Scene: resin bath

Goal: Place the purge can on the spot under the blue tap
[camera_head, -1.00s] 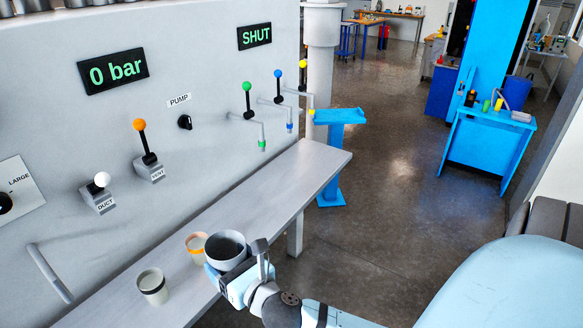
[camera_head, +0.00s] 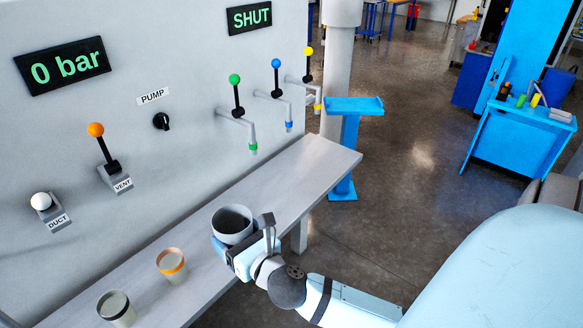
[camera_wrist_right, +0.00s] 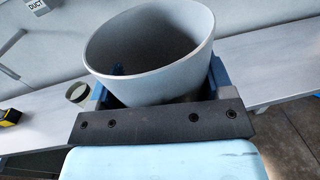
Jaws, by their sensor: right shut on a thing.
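The purge can (camera_head: 233,224), a wide grey open can, is held upright by my right gripper (camera_head: 226,245) at the front part of the bench. The right wrist view shows the can (camera_wrist_right: 150,50) between the jaws, with its dark inside visible. I cannot tell whether its base touches the bench. The blue tap (camera_head: 288,126), with a blue-ringed spout below a blue-knobbed lever (camera_head: 276,63), is farther back and right of the can. It stands between the green tap (camera_head: 253,147) and the yellow tap (camera_head: 317,106). No marked spot is discernible beneath it. My left gripper is not in view.
An orange-banded cup (camera_head: 171,265) and a grey cup (camera_head: 116,308) stand on the bench (camera_head: 300,165), nearer than the can. The bench top under the taps is clear. A blue stand (camera_head: 352,106) is beyond its far end.

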